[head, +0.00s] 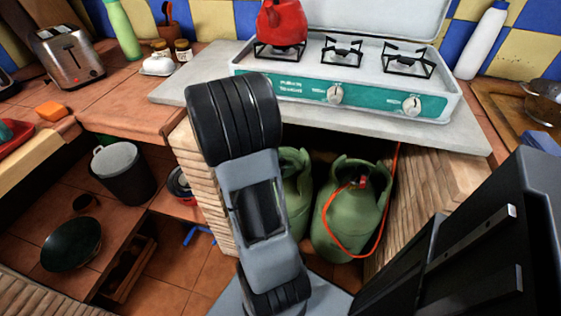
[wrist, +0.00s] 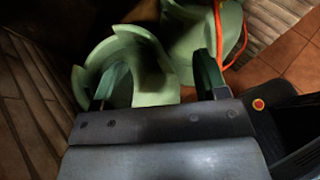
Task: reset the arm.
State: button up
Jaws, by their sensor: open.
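My arm (head: 258,195) reaches forward and down in front of the opening under the stove counter in the head view. My gripper is hidden there. In the wrist view my gripper (wrist: 156,82) is open, one finger at each side, with nothing clasped. A green gas cylinder (wrist: 125,72) shows its collar close ahead, partly between the fingers; I cannot tell whether they touch it. It also shows partly behind my arm in the head view (head: 296,190). A second green cylinder (head: 352,208) with an orange hose stands to its right.
Above is the counter slab (head: 195,78) with a stove (head: 345,85) and a red kettle (head: 282,22). A dark bin (head: 123,178) and a bowl (head: 70,245) are on the lower left shelf.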

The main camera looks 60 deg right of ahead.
dwell(0.3)
jog(key=s+a+m+g+y+p, duration=0.1)
jog(key=s+a+m+y+p, duration=0.1)
jog(key=a+m+y, duration=0.4)
jog(key=w+a+r+m+t+y+p, duration=0.2)
jog(key=w+a+r+t+p, duration=0.1)
jog(key=a+r+p, duration=0.4)
jog(key=w+a+r+m+t+y+p, duration=0.2)
jog(key=a+r+p, duration=0.4)
jog(key=r, duration=0.8)
jog(key=w+a+r+m+t+y+p, duration=0.2)
jog(key=a+r+p, duration=0.5)
jog(key=a+r, duration=0.4)
jog(key=w+a+m+t, duration=0.1)
jog(key=w+t, duration=0.1)
jog(key=shift+m+t+p, duration=0.3)
jog(key=shift+a, duration=0.1)
jog(key=shift+c, duration=0.3)
